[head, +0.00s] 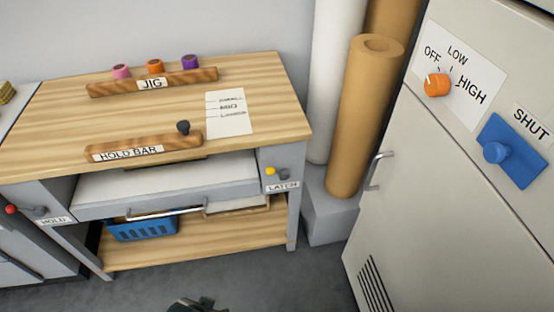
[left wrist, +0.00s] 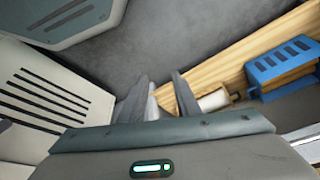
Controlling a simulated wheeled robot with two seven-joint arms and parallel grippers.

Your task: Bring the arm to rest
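My left gripper (left wrist: 160,82) shows in the left wrist view, its two dark grey fingers apart with a gap between them. I see nothing held in it. Floor and the wooden lower shelf (left wrist: 225,75) lie beyond the fingers. A dark piece of my own arm or gripper (head: 197,304) shows at the bottom edge of the head view, mostly cut off; I cannot tell which part it is. My right gripper is not in view.
The wooden bench (head: 265,95) carries the jig bar (head: 190,83) and hold bar (head: 190,140). A blue basket (head: 150,231) sits on its lower shelf. Paper rolls (head: 368,120) stand at its right, beside a cabinet (head: 400,210). Grey floor (head: 270,280) in front is clear.

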